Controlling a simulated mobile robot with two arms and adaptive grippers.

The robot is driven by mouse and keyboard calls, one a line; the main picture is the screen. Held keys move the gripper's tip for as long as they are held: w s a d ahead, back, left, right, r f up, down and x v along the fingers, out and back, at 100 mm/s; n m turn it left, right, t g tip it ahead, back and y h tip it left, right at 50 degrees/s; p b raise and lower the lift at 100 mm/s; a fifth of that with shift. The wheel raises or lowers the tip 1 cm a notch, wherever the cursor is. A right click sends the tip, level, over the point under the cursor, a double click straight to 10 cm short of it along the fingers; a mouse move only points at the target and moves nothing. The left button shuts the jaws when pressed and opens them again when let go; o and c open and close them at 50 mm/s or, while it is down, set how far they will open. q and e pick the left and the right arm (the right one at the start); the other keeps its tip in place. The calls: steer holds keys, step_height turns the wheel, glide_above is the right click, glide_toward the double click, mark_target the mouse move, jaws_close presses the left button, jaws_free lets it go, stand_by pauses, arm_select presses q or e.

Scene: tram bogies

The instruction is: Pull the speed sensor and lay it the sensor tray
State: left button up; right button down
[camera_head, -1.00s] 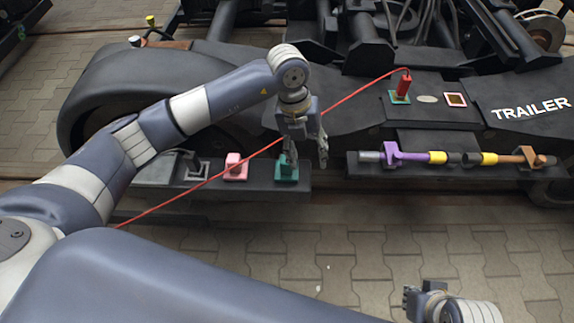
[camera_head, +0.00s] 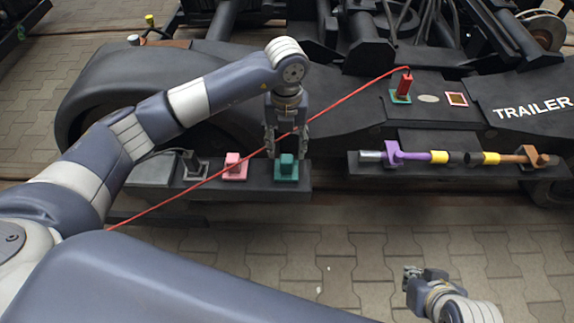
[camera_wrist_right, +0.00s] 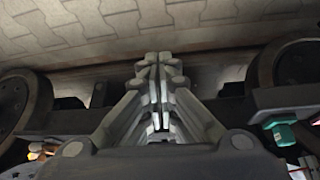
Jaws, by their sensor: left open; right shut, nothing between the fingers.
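No label shows which part is the speed sensor or which surface is the sensor tray. A teal block (camera_head: 286,169) stands on a teal base on a dark ledge (camera_head: 262,186); a pink block (camera_head: 233,164) and a grey one (camera_head: 190,163) stand to its left. A red plug (camera_head: 406,84) stands upright on a teal base on the bogie frame, with a red cable leaving its top. My left gripper (camera_head: 287,152) is open and empty, pointing down just above the teal block. My right gripper (camera_head: 411,274) is shut and empty at lower right; its closed fingers fill the right wrist view (camera_wrist_right: 158,62).
The red cable (camera_head: 345,98) runs down left past my left gripper. A pink-framed square (camera_head: 456,99) lies right of the red plug. A shelf (camera_head: 440,169) holds purple and orange clamps with yellow-banded rods. The paved floor (camera_head: 340,260) in front is clear.

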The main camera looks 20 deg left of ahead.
mark_target(287, 158)
arm_select(q)
step_height(287, 158, down, 2)
steer(key=shift+f+b, duration=0.1)
steer(key=shift+b, duration=0.6)
steer(key=shift+f+b, duration=0.6)
steer(key=shift+f, duration=0.1)
arm_select(e)
steer(key=w+a+r+t+y, duration=0.1)
steer(key=w+a+r+t, duration=0.15)
steer(key=w, duration=0.25)
steer(key=w+a+r+t+y, duration=0.1)
steer(key=w+r+t, duration=0.3)
steer(key=w, duration=0.1)
arm_select(q)
step_height(287, 158, down, 4)
steer(key=shift+r+b, duration=0.2)
steer(key=shift+b, duration=0.9)
steer(key=shift+f, duration=0.25)
arm_select(e)
steer(key=w+a+r+t+y, duration=0.1)
steer(key=w+r+t, duration=0.1)
steer(key=r, duration=0.4)
steer(key=w+a+r+t+y, duration=0.1)
steer(key=w+r+t, duration=0.1)
steer(key=r+t, duration=0.2)
steer(key=shift+a+r+n+t, duration=0.35)
steer(key=shift+a+r+n, duration=0.05)
steer(key=shift+r, duration=0.55)
steer(key=shift+f, duration=0.2)
steer(key=shift+f, duration=0.3)
